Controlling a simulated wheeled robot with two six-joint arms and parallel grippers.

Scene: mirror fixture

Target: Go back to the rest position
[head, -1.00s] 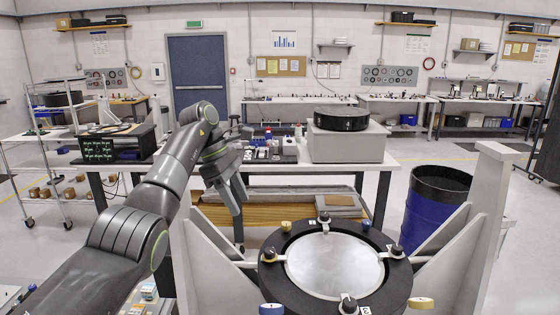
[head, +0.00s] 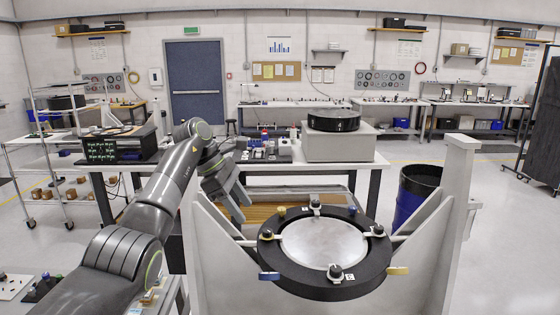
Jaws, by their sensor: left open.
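My left gripper (head: 238,205) is in the middle of the head view, at the end of the dark grey arm that comes in from the left. It points down and is open, with nothing seen between its fingers. It hangs above and to the left of the mirror fixture, a black ring (head: 375,274) around a round silver mirror (head: 323,244). Several clamps with dark knobs sit around the ring. The gripper looks apart from the ring. My right gripper is not in view.
Pale upright supports (head: 452,210) flank the ring. A bench (head: 372,164) behind holds a grey box (head: 340,146) with a black disc (head: 334,121) on it. A blue drum (head: 412,196) stands behind the right support. A wire shelf (head: 35,158) stands at left. Floor at right is clear.

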